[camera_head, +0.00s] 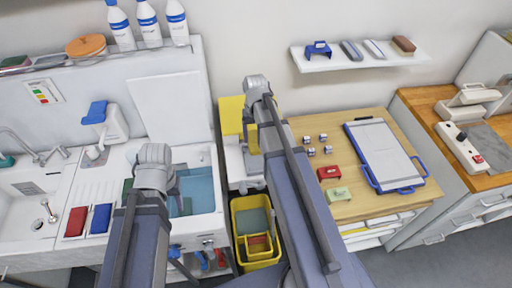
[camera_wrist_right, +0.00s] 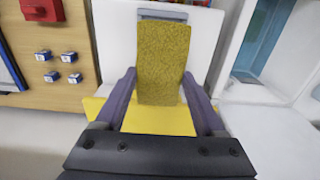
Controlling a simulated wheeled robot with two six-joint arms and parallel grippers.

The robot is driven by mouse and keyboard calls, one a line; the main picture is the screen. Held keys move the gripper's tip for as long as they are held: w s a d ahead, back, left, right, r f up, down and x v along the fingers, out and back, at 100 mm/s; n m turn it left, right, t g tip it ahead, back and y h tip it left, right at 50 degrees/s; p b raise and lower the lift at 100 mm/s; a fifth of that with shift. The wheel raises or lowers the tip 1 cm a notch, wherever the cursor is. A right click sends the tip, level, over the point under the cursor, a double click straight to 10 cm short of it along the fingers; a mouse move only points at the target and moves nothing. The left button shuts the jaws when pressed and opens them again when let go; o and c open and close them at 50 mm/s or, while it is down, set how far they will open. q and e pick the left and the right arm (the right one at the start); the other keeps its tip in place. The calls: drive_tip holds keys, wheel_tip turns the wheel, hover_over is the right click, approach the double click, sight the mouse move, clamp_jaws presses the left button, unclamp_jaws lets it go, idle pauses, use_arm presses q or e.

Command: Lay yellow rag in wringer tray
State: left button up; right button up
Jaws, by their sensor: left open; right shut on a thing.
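The yellow rag (camera_wrist_right: 163,62) is between the fingers of my right gripper (camera_wrist_right: 162,85) in the right wrist view, with its textured face to the camera. In the head view my right gripper (camera_head: 249,138) is over a narrow white unit (camera_head: 236,168) with a yellow back panel (camera_head: 230,114), between sink and wooden table. The rag is above this unit; whether they touch is unclear. I cannot tell for sure which part is the wringer tray. My left gripper (camera_head: 174,188) is open over the water basin, and its fingertips are partly hidden by its wrist.
A yellow bucket (camera_head: 238,244) stands on the floor in front of the white unit. The water-filled basin (camera_head: 207,195) is at left. The wooden table (camera_head: 300,186) at right holds small blocks, a red block (camera_head: 329,172), a green block (camera_head: 338,194) and a clipboard (camera_head: 384,152).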

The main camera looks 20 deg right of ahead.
sight(255, 157)
drive_tip(key=shift+w+d, duration=0.2)
drive_tip(key=shift+w, duration=0.2)
drive_tip(key=shift+s+f+b, duration=0.15)
drive_tip(key=shift+f+b, duration=0.05)
drive_tip(key=shift+b, duration=0.1)
drive_tip(key=shift+a+f+b, duration=0.1)
drive_tip(key=shift+f+b, duration=0.3)
use_arm(q)
drive_tip(key=f+b, duration=0.6)
drive_tip(key=f, duration=0.1)
drive_tip(key=f+b, duration=0.3)
drive_tip(key=shift+w+d+f, duration=0.15)
drive_tip(key=shift+w, duration=0.2)
use_arm(e)
wheel_tip(255, 157, down, 9)
drive_tip(key=shift+r, duration=0.15)
drive_tip(key=o, duration=1.3)
drive_tip(key=shift+o, duration=0.2)
